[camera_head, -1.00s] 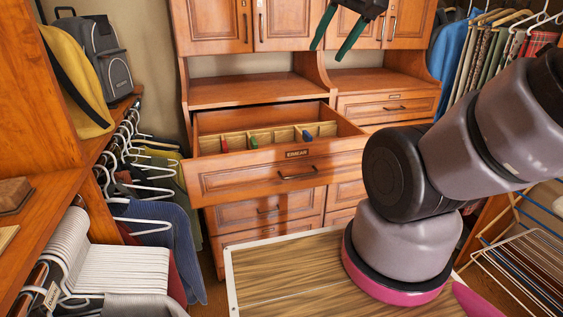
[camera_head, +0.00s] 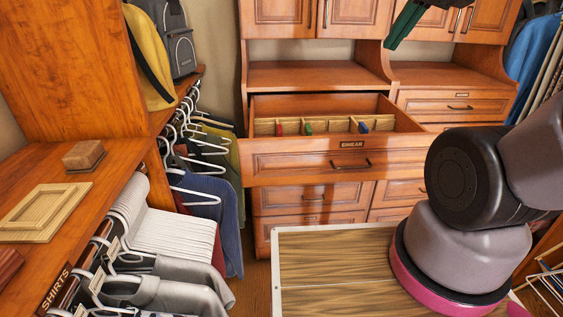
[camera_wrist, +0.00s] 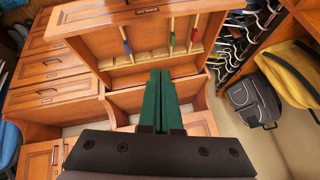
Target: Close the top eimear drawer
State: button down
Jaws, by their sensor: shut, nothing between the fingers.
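The top eimear drawer (camera_head: 338,160) is pulled out of the wooden dresser, and its label and dark handle face me. Inside are wooden dividers with small red, green and blue items. The open drawer also shows in the wrist view (camera_wrist: 104,40), seen from above with the picture turned over. My gripper (camera_head: 391,43) is high in front of the upper cabinet doors, above and right of the drawer, not touching it. In the wrist view my green fingers (camera_wrist: 160,76) are together with nothing between them.
Closed drawers (camera_head: 311,197) lie below, and another closed column (camera_head: 452,105) stands to the right. Hanging clothes and white hangers (camera_head: 190,215) line the left. A backpack (camera_head: 172,40) and yellow bag (camera_head: 150,55) sit on the left shelf. A white-edged wooden surface (camera_head: 335,265) lies in front.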

jog(key=w+a+f+n+g, duration=0.2)
jog(key=w+a+f+n, duration=0.35)
jog(key=n, duration=0.75)
jog(key=n+g+h, duration=0.2)
jog(key=n, duration=2.3)
send_near(259, 163)
jog(key=s, duration=0.6)
jog(key=w+f, duration=0.1)
jog(key=f, duration=0.2)
jog(key=w+f, duration=0.3)
jog(key=f, duration=0.2)
jog(key=shift+w+d+f, duration=0.2)
jog(key=shift+w+f, duration=0.1)
jog(key=shift+w+a, duration=0.1)
jog(key=shift+w, duration=0.65)
jog(key=shift+w, duration=0.1)
